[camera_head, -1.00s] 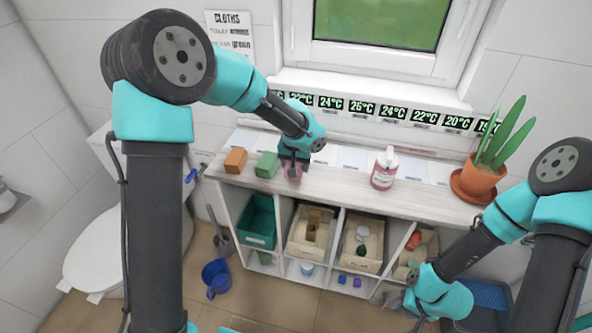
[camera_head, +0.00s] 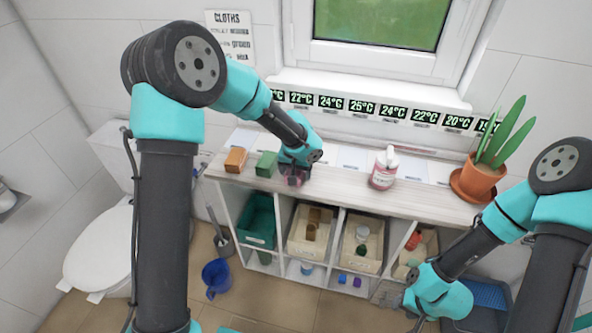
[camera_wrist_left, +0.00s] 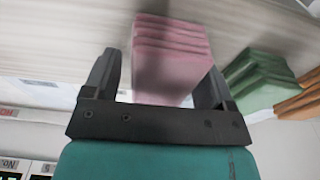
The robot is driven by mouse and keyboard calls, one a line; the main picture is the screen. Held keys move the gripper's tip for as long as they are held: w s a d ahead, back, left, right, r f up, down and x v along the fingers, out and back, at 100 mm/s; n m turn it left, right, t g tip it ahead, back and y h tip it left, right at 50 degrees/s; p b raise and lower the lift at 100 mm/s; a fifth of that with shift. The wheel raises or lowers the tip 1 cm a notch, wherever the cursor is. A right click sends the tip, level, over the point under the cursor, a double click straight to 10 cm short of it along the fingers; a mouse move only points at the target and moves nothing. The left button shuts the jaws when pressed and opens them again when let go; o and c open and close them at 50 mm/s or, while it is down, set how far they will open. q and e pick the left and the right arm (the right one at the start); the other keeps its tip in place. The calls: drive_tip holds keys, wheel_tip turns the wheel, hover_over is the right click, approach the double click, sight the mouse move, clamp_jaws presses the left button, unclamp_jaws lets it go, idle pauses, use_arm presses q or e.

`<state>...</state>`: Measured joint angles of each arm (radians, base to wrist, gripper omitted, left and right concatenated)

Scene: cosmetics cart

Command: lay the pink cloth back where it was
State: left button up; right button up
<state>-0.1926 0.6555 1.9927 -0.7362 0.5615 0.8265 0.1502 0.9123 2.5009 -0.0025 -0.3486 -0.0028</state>
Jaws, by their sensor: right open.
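The folded pink cloth (camera_head: 292,180) is at the top of the white shelf unit (camera_head: 340,182), to the right of the green cloth (camera_head: 266,164). My left gripper (camera_head: 294,174) is directly over it and partly hides it. In the left wrist view the layered pink cloth (camera_wrist_left: 170,65) lies between the two fingers of my left gripper (camera_wrist_left: 160,70). A gap shows beside the left finger; whether the other finger touches is unclear. Whether the cloth bears on the shelf is hidden. My right gripper (camera_head: 388,293) is low at the right, open, away from the cloth.
An orange-brown cloth (camera_head: 236,160) lies left of the green one. A pink-labelled bottle (camera_head: 383,172) and a potted plant (camera_head: 480,180) stand farther right on the shelf top. Bins fill the compartments below. A blue bucket (camera_head: 217,278) stands on the floor.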

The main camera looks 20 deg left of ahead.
use_arm(q)
drive_tip(key=shift+o, duration=0.5)
drive_tip(key=shift+r, duration=0.1)
drive_tip(key=shift+r, duration=0.55)
wheel_tip(320, 180, up, 11)
drive_tip(key=s, duration=0.1)
drive_tip(key=shift+s, duration=0.25)
